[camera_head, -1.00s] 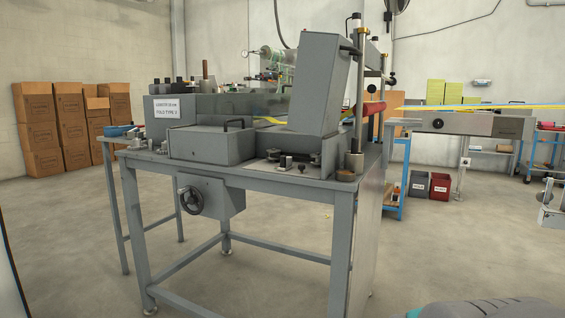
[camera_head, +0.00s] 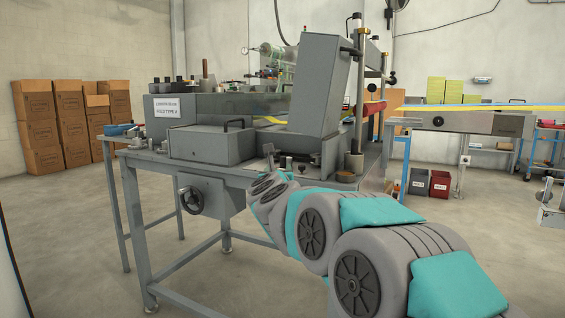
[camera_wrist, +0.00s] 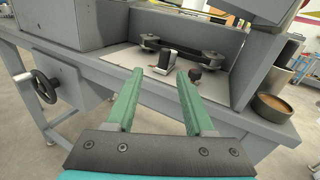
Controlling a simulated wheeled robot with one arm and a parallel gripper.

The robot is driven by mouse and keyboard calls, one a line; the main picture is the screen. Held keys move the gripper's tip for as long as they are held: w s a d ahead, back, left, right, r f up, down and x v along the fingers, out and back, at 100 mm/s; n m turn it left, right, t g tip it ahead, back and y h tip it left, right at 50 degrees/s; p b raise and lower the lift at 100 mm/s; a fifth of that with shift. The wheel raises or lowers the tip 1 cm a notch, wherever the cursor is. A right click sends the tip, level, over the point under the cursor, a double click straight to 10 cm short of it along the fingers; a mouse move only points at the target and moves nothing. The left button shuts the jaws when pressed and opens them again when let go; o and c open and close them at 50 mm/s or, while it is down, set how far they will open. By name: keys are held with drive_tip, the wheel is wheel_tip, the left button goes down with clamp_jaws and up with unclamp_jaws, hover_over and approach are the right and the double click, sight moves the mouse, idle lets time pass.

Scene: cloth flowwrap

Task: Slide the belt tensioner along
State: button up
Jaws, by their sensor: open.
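In the wrist view a dark belt (camera_wrist: 180,46) runs around two small pulleys on the machine's light plate. In front of it stands a small block with a pale top and dark front (camera_wrist: 166,61), which looks like the tensioner. A short dark knob (camera_wrist: 195,73) sits to its right. My gripper (camera_wrist: 160,74) is open and empty, its two green fingers spread. The block shows just beyond and between the fingertips, seemingly untouched. In the head view the block (camera_head: 289,162) is small, and my arm covers much of the table's front edge there.
A handwheel (camera_wrist: 45,86) juts from the machine's front, left of my gripper. A round brown-filled cup (camera_wrist: 271,106) stands at the right corner. A tilted grey housing (camera_head: 319,85) rises above the belt. A grey box (camera_head: 205,145) sits to the left.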

sight(283, 160)
drive_tip(key=shift+m+h, duration=0.3)
drive_tip(key=shift+m, duration=0.3)
drive_tip(key=shift+w+d+r+p, duration=0.15)
drive_tip(key=shift+w+p, duration=0.25)
drive_tip(key=shift+w, duration=0.95)
drive_tip(key=shift+w+d+p, duration=0.25)
drive_tip(key=shift+w+p, duration=0.15)
drive_tip(key=shift+w, duration=1)
drive_tip(key=shift+w+d+r+p, duration=0.15)
drive_tip(key=shift+w+p, duration=0.25)
drive_tip(key=shift+w, duration=0.95)
drive_tip(key=shift+f, duration=0.1)
clamp_jaws()
